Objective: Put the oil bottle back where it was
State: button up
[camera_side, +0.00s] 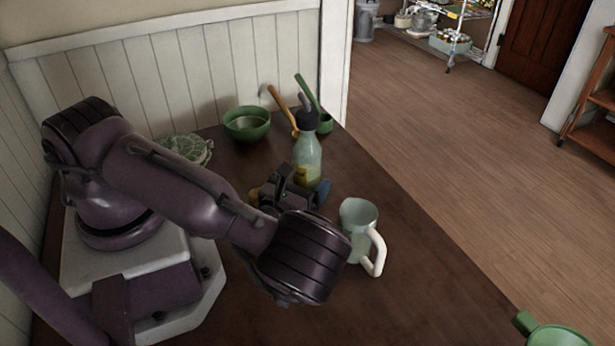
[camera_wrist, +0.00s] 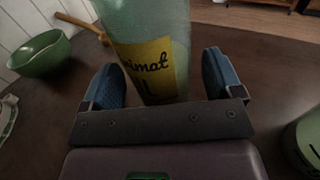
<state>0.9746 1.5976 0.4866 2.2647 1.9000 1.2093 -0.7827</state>
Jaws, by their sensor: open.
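The oil bottle (camera_side: 308,158) is pale green glass with a dark top and a yellow label. It stands upright on the dark wooden table. In the wrist view the bottle (camera_wrist: 155,60) rises between the two blue finger pads of my gripper (camera_wrist: 165,85). The pads stand apart, with a visible gap on each side of the bottle. In the side view my gripper (camera_side: 290,193) is low at the bottle's near side, and it hides part of the bottle's base. The bottle's top is out of the wrist view.
A pale green jug (camera_side: 358,222) with a white handle stands close to the right of my gripper. A green bowl (camera_side: 247,123), a green cup (camera_side: 323,122) with utensils and a patterned cloth-like item (camera_side: 187,148) are at the back. The table's right edge is near the bottle.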

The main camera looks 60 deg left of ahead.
aim_at(299, 157)
jog(key=v, duration=0.3)
jog(key=shift+s+d+r, duration=0.1)
jog(key=shift+s+d, duration=0.15)
jog(key=shift+s, duration=0.05)
notch_tip(299, 157, up, 6)
jog(key=shift+w+a+f, duration=0.1)
jog(key=shift+w+a, duration=0.05)
jog(key=shift+r, duration=0.5)
